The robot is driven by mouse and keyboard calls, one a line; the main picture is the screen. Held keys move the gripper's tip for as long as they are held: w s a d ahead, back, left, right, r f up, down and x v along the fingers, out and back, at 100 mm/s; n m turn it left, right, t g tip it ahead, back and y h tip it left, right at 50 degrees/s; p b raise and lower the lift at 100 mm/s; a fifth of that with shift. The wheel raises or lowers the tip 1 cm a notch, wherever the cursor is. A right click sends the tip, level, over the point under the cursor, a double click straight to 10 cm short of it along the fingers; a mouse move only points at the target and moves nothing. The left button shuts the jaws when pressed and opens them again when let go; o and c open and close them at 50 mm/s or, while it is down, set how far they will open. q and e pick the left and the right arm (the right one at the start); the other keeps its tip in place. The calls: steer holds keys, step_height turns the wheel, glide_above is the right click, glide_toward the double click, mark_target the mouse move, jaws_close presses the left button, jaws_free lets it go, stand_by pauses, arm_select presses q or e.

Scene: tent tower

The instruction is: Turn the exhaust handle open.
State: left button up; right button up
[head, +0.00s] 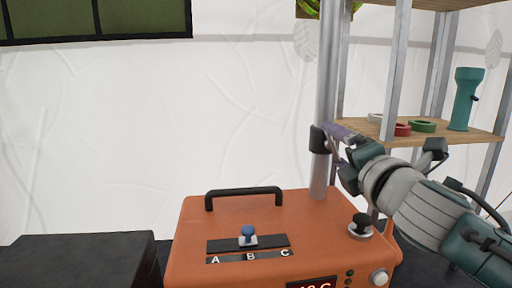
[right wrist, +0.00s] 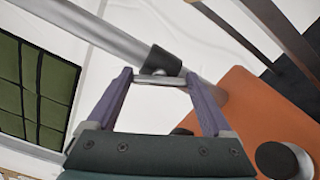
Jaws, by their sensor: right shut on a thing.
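The exhaust pipe (head: 322,90) is a grey vertical tube above the back right of the orange heater (head: 205,235). A black collar (head: 318,139) sits on it. In the right wrist view the pipe (right wrist: 110,30) runs diagonally to its black collar (right wrist: 158,62). A short silver bar, the exhaust handle (right wrist: 159,81), sticks out by the collar. My right gripper (head: 337,146) reaches in from the right with its purple fingers at the collar. In the right wrist view my right gripper (right wrist: 157,80) is shut on the handle, one finger at each end. My left gripper is not in view.
The heater carries a black carry handle (head: 243,191), a blue-knobbed A-B-C slider (head: 248,236) and a black cap (head: 360,221). A shelf (head: 470,137) with a teal flashlight (head: 464,98) and rings stands behind my right arm. A dark box (head: 75,262) lies left.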

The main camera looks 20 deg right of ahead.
steer(key=m, duration=0.5)
stand_by(0.6)
steer(key=o, duration=1.1)
steer(key=shift+o, duration=0.2)
steer(key=shift+f, duration=0.1)
steer(key=shift+s, duration=0.1)
steer(key=b+v, duration=0.1)
steer(key=v, duration=0.9)
